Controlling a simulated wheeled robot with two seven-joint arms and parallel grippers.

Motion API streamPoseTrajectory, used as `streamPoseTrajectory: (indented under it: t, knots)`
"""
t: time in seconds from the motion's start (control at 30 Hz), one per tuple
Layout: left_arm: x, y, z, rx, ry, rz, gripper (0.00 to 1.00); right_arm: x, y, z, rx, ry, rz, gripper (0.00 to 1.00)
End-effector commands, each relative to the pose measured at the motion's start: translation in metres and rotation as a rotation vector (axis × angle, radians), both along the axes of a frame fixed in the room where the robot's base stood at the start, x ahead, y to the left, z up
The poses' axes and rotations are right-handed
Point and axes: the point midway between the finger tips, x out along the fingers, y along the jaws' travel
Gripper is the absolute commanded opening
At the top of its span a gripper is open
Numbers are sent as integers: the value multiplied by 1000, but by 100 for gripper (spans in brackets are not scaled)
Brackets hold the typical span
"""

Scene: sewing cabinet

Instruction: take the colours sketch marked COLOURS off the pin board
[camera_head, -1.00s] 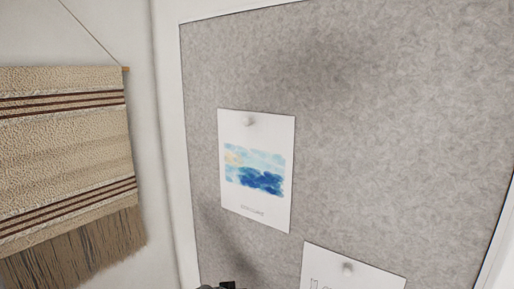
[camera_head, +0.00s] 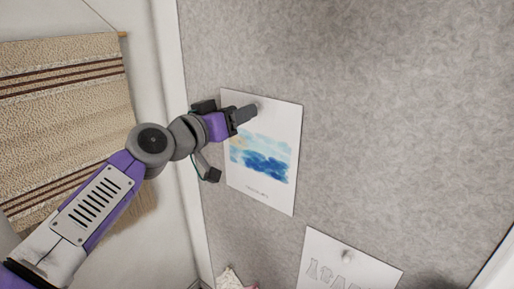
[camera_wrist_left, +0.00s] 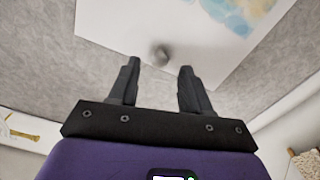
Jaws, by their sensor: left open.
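The colours sketch (camera_head: 262,178), a white sheet with blue and yellow washes and a small caption too blurred to read, hangs on the grey pin board (camera_head: 370,110). My left gripper (camera_head: 250,113) is in front of the sheet's top edge. In the left wrist view its two fingers (camera_wrist_left: 159,80) are apart, with the pin showing between and beyond their tips. Nothing is held. My right gripper is in neither view.
A second sheet (camera_head: 335,272) with line drawings is pinned lower right on the board. A striped woven hanging (camera_head: 60,110) is on the wall at left. The board's white frame (camera_head: 170,60) runs between them. The board's upper right is bare.

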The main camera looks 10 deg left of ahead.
Motion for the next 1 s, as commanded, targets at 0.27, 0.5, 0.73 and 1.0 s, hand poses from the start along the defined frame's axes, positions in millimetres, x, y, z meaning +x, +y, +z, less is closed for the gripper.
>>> streamPoseTrajectory:
  t: [0.27, 0.5, 0.73, 1.0]
  knots:
    - [32, -16, 0, 0, 1, -1, 48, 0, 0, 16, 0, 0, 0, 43]
    - [33, -16, -1, 0, 0, 0, 48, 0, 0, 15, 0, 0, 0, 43]
    - [33, -16, -1, -1, 1, 1, 13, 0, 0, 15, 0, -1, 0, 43]
    - [33, -16, -1, -1, 1, 1, 0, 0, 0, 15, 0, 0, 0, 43]
